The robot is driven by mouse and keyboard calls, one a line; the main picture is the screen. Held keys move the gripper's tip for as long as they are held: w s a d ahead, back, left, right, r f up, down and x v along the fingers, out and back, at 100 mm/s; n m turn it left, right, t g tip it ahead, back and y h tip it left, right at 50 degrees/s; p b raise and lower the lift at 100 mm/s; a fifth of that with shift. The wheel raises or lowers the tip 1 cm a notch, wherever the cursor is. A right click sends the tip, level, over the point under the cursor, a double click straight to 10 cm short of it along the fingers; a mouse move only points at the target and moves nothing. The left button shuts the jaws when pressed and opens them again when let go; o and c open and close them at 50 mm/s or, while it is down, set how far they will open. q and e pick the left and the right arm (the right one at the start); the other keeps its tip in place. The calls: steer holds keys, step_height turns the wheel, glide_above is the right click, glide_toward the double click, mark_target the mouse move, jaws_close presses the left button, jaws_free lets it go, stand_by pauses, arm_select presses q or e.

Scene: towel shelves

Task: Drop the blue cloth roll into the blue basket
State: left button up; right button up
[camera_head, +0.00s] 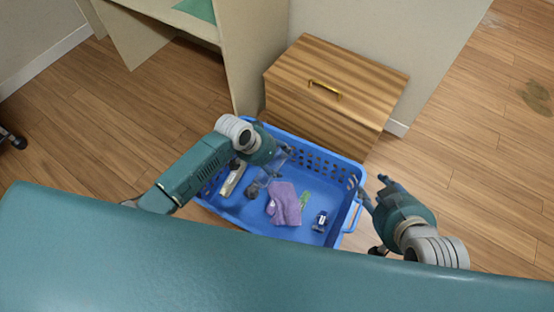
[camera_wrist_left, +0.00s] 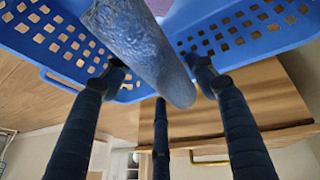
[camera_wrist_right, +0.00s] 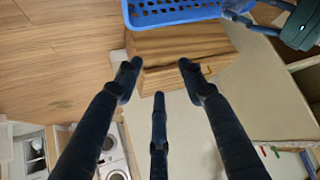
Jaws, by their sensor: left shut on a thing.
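The blue basket (camera_head: 245,211) stands on the wood floor in the head view, and its perforated wall fills the top of the left wrist view (camera_wrist_left: 270,45). My left gripper (camera_head: 281,160) is over the basket's back part. In the left wrist view it is shut on the blue cloth roll (camera_wrist_left: 143,50), a mottled grey-blue cylinder between the fingers. The roll is hard to make out in the head view behind the fingers. My right gripper (camera_head: 370,191) is outside the basket, just right of its right end. Its fingers are apart and empty in the right wrist view (camera_wrist_right: 157,68).
A shelf unit (camera_head: 255,55) is beside the cabinet.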

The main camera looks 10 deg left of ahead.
arm_select(q)
steer(key=shift+f+b, duration=0.75)
steer(key=shift+b, duration=0.15)
arm_select(e)
steer(key=w+a+r+t+y, duration=0.1)
steer(key=w+a+r+t, duration=0.2)
steer(key=w+r+t, duration=0.2)
steer(key=shift+w+r+t, duration=0.4)
steer(key=shift+w+r, duration=0.85)
steer(key=shift+r, duration=1.05)
steer(key=shift+a, duration=0.1)
arm_select(q)
steer(key=o, duration=1.2)
steer(key=v, duration=1.2)
